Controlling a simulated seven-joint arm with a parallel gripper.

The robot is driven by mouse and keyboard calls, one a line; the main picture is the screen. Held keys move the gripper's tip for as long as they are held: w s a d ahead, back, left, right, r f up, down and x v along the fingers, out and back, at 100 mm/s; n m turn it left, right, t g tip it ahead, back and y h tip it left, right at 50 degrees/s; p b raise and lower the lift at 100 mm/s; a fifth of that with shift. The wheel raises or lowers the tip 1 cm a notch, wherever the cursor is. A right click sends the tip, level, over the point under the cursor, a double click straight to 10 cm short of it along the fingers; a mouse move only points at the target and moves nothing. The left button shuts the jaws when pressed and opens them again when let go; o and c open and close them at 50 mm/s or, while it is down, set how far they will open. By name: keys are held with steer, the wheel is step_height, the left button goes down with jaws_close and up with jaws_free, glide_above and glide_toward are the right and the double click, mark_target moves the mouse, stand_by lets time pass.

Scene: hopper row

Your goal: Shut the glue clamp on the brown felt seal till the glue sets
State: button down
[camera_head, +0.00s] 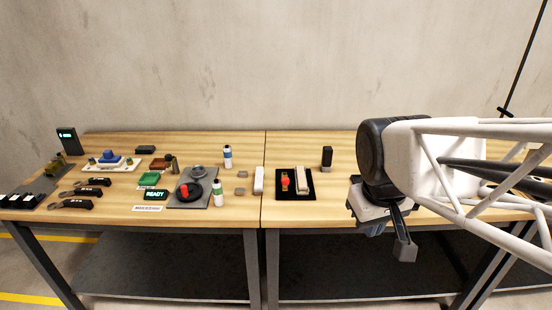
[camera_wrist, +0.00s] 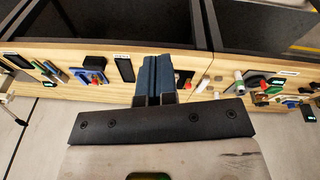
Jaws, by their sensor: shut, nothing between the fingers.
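A small brown piece (camera_head: 158,164) lies on the left part of the table beside a dark upright knob or cylinder; it may be the brown felt seal, but it is too small to be sure. I cannot tell for certain which item is the glue clamp. My gripper (camera_head: 404,249) hangs at the front edge on the right, apart from these items. In the wrist view its blue fingers (camera_wrist: 156,78) are together and empty.
A grey plate (camera_head: 202,202) carries a round dark part with a red knob. Two bottles (camera_head: 228,156) (camera_head: 218,192), a green READY sign (camera_head: 157,195) and several black-handled tools (camera_head: 78,204) crowd the left. A black upright block (camera_head: 327,157) stands behind the mat.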

steer(key=w+a+n+g+h, duration=0.1)
steer(key=w+a+n, duration=0.4)
steer(key=w, duration=0.6)
steer(key=w+a+n+h, duration=0.1)
steer(key=w+a+n, duration=0.35)
steer(key=w, duration=0.65)
steer(key=w+a+f+n, duration=0.4)
steer(key=w+a, duration=0.3)
steer(key=w, duration=0.2)
steer(key=w+a+f+n+h, duration=0.1)
steer(key=w+a+f+n, duration=0.4)
steer(key=w+a, duration=0.3)
steer(key=shift+w+f+h, duration=0.3)
steer(key=shift+w+f, duration=0.3)
steer(key=shift+f, duration=0.2)
steer(key=shift+f+n, duration=0.15)
steer(key=shift+n, duration=0.1)
steer(key=shift+w+d+f, duration=0.4)
steer(key=shift+d+f, duration=0.8)
steer(key=shift+f, duration=0.3)
steer(key=shift+w+d+f, duration=0.4)
steer(key=shift+d+f, duration=0.85)
steer(key=shift+f, duration=0.25)
steer(key=shift+w+d+f, duration=0.4)
steer(key=shift+d+f, duration=0.8)
steer(key=shift+f, duration=0.3)
